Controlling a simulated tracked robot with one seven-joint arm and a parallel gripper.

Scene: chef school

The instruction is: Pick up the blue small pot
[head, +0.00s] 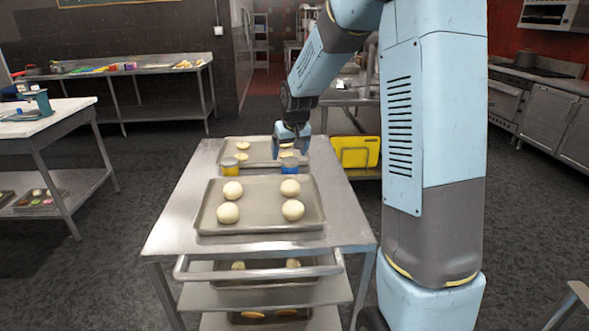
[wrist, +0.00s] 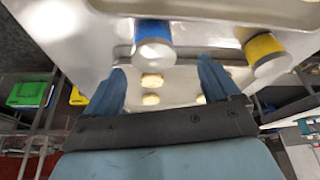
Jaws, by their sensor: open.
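The blue small pot (head: 290,166) stands on the metal cart between two trays, in the head view. It has a blue band and a pale top, and it also shows in the wrist view (wrist: 153,32), just beyond the fingertips. My gripper (head: 291,154) is open above and close to the pot, with its fingers pointing down. In the wrist view my gripper (wrist: 165,72) has its fingers spread with nothing held. Whether the fingertips reach beside the pot, I cannot tell.
A similar yellow pot (head: 230,167) stands left of the blue one, in the head view. A yellow bin (head: 357,152) stands beyond the cart's right side. The cart's left front corner is bare.

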